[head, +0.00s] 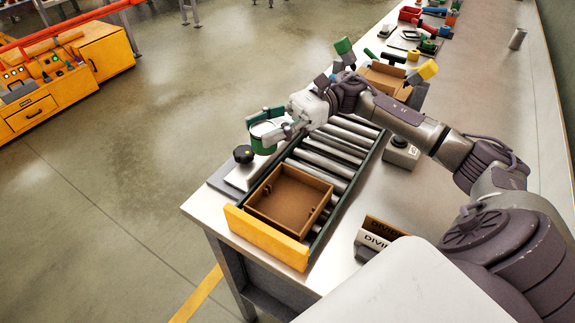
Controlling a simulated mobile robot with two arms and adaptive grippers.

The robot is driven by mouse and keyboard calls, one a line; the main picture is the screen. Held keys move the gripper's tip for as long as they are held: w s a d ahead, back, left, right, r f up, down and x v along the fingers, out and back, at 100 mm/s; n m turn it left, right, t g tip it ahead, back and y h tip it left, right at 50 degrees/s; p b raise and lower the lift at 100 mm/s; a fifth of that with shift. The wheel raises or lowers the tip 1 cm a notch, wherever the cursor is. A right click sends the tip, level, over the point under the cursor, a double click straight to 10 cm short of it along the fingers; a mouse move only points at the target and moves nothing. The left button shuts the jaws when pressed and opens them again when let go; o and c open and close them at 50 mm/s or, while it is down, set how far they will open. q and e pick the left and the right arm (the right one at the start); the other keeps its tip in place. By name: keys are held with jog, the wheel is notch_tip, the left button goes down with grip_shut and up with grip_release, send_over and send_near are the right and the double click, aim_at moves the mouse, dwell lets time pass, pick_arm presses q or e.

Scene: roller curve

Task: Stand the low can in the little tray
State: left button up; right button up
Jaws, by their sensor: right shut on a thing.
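The low can (264,139) is green with a pale top. My right gripper (266,127) is shut on it, and the fingers hide part of its side. The can is beside the left edge of the roller conveyor, near a black knob, and looks about upright; I cannot tell its exact height. A shallow, open brown tray (262,212) sits at the near end of the rollers, against a yellow end stop. It looks empty. The can is beyond the tray and a little to its left, apart from it. My left gripper is not in view.
The black knob (243,153) stands on a plate left of the rollers (325,152). The yellow end stop (265,240) closes the near end. Another brown box (385,78) lies farther back.

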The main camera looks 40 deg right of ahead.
jog(key=s+f, duration=0.1)
jog(key=s+p, duration=0.1)
jog(key=s, duration=0.1)
jog(key=s+f, duration=0.1)
jog(key=shift+s+d+f, duration=0.3)
jog(key=shift+s, duration=0.05)
jog(key=shift+s+f+p, duration=0.3)
jog(key=shift+s+f, duration=0.05)
jog(key=shift+s, duration=0.05)
notch_tip(320, 180, down, 4)
jog(key=shift+s+r+p, duration=0.1)
jog(key=shift+p, duration=0.4)
grip_shut()
jog(key=shift+s+f, duration=0.1)
jog(key=shift+f, duration=0.2)
jog(key=o, duration=1)
grip_release()
jog(key=o, duration=0.3)
jog(key=shift+w, duration=0.25)
jog(key=shift+r, duration=0.1)
